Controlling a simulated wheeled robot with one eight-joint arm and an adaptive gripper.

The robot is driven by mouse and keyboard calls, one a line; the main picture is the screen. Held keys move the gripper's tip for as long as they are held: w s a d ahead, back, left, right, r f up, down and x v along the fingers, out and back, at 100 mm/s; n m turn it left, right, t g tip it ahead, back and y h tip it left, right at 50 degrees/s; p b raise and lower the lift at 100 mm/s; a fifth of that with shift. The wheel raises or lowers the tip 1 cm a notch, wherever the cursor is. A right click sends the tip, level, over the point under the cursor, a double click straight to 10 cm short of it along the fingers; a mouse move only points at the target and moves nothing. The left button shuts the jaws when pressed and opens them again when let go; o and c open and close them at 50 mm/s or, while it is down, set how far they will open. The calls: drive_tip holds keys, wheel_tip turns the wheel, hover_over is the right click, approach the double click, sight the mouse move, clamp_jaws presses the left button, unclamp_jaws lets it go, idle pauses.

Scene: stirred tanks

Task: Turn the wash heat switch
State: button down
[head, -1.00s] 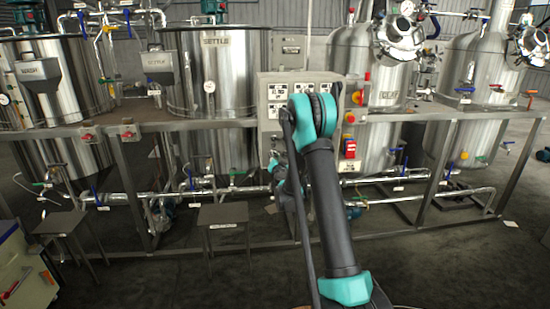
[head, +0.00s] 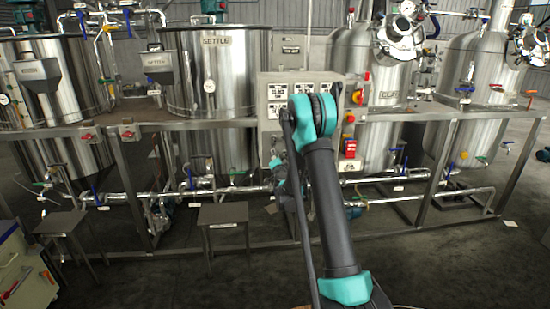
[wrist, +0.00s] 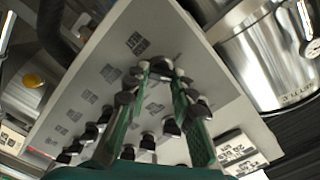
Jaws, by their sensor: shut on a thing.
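The control panel (head: 300,77) is a pale box on the frame between the tanks; my arm covers much of it in the head view. In the wrist view its grey face (wrist: 108,40) is tilted and carries several black knobs with small dark labels that I cannot read. My gripper (wrist: 161,72) has its green fingers on either side of one black knob (wrist: 160,66) in the row nearest the panel's edge, and is shut on it. The label marking the wash heat switch is not legible. The fingertips are hidden in the head view.
Other black knobs (wrist: 148,141) sit close around the fingers. The settle tank (head: 215,75) stands left of the panel, with pipes and a frame rail below. A small table (head: 223,214) stands in front.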

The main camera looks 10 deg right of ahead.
drive_tip(key=shift+m, duration=1.2)
drive_tip(key=c, duration=1.3)
unclamp_jaws()
drive_tip(key=shift+s, duration=3.8)
